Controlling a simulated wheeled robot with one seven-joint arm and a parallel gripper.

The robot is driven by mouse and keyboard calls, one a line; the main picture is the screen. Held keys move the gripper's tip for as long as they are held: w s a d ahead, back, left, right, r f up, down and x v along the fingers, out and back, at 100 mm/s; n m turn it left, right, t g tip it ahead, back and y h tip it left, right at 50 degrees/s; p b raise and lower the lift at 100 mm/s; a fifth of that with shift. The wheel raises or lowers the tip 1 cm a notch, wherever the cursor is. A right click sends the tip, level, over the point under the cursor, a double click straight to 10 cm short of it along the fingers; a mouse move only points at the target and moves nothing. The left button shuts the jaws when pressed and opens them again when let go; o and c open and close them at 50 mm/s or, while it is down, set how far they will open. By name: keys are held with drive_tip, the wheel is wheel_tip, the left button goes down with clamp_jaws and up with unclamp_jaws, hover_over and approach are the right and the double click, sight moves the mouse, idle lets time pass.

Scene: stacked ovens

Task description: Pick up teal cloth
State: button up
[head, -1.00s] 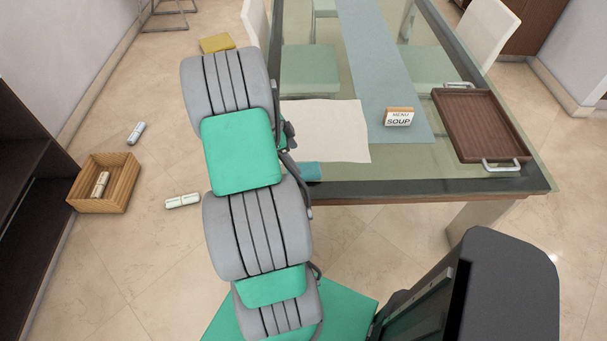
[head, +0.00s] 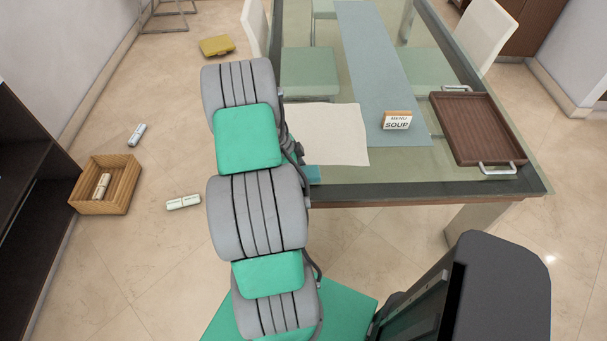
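A small teal piece (head: 314,175), which looks like the teal cloth, lies at the near left part of the glass table (head: 400,170). Only its right end shows; my arm covers the rest. It lies just in front of the cream placemat (head: 340,135). My arm runs up the picture from the bottom middle, along the table's left side. My gripper does not show; it is hidden behind the arm links.
A brown tray (head: 475,127) and a menu sign (head: 397,120) stand on the table, with a blue-grey runner (head: 375,65). A wooden crate (head: 106,184), white rolls (head: 183,202) and a yellow item (head: 216,46) are on the floor.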

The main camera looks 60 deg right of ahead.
sight(307, 173)
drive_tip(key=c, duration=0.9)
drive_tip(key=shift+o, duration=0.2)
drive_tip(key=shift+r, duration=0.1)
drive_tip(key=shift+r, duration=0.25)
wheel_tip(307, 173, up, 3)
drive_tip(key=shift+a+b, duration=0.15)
drive_tip(key=shift+b, duration=0.65)
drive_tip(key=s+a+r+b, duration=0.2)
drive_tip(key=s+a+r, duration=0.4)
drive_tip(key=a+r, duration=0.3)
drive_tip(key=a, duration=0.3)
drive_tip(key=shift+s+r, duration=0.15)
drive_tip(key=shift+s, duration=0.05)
